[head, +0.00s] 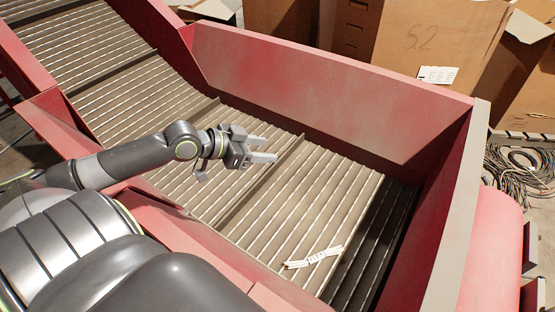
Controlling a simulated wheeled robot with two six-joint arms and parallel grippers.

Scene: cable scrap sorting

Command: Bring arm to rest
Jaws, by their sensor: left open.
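My left gripper (264,148) is above the slatted belt, left of its middle, with its arm coming in from the left. Its two fingers are apart and nothing is between them. My right gripper does not show. The ribbed conveyor belt (275,205) runs from the upper left down to the lower right.
Red metal side walls (330,85) close in the belt at the back and on the right (455,220). Large cardboard boxes (435,45) stand behind the back wall. A heap of dark cables (520,168) lies on the floor at the right. The belt around the gripper is clear.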

